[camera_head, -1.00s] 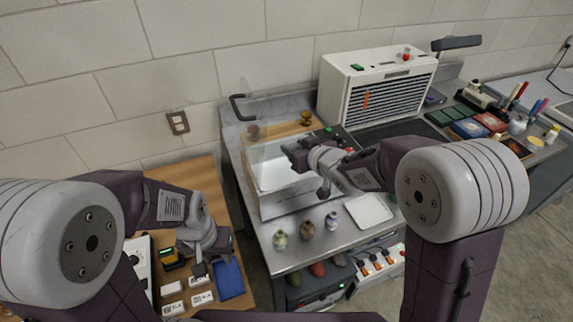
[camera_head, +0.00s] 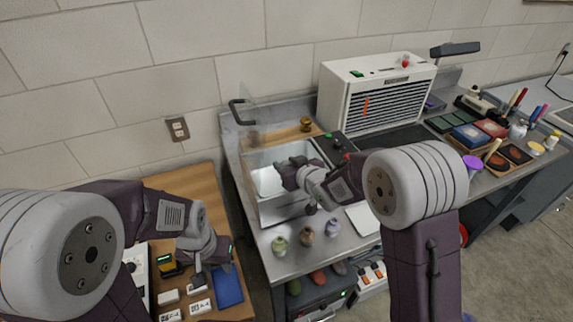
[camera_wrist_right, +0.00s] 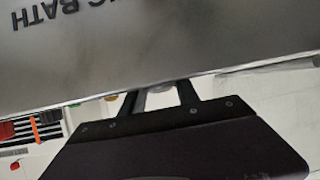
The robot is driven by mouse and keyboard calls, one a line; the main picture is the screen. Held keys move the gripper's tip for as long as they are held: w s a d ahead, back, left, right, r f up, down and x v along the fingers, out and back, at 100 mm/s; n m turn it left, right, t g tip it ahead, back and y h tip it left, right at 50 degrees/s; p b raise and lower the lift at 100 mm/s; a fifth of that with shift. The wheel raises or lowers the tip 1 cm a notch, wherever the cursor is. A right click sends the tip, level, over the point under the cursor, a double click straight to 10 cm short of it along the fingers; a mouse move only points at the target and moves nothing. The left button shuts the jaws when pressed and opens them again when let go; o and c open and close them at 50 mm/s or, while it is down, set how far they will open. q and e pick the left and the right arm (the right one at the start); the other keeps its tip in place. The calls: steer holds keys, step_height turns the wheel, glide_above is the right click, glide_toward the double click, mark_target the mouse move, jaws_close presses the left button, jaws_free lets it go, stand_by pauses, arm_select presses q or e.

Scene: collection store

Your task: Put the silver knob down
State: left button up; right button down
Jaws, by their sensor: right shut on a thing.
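My right gripper (camera_head: 284,174) is over the metal bath (camera_head: 292,213) on the steel bench in the head view. In the right wrist view, its two dark fingers (camera_wrist_right: 158,100) are on either side of a small pale grey, rounded thing (camera_wrist_right: 158,98), which looks like the silver knob. Most of the knob is hidden by the gripper, and it cannot be made out in the head view. The bath's front, with upside-down lettering, fills the top of the wrist view. My left gripper (camera_head: 222,252) is low over the wooden table; its fingers cannot be made out.
A brass knob (camera_head: 306,124) stands on a wooden board behind the bath. A white vented box (camera_head: 375,95) stands at the back.

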steer(key=shift+f+b, duration=0.35)
steer(key=shift+f, duration=0.15)
steer(key=c, duration=0.9)
jaws_free()
steer(key=shift+r, duration=0.15)
steer(key=shift+r+p, duration=0.35)
steer(key=shift+p, duration=0.15)
steer(key=shift+r+p, duration=0.5)
steer(key=shift+r, duration=0.05)
steer(key=shift+s+d+r+b, duration=0.1)
steer(key=shift+s+d+b, duration=0.35)
steer(key=shift+s, duration=0.35)
steer(key=v, duration=0.9)
steer(key=shift+w, duration=0.1)
steer(key=shift+s+d+r, duration=0.2)
steer(key=shift+s, duration=0.3)
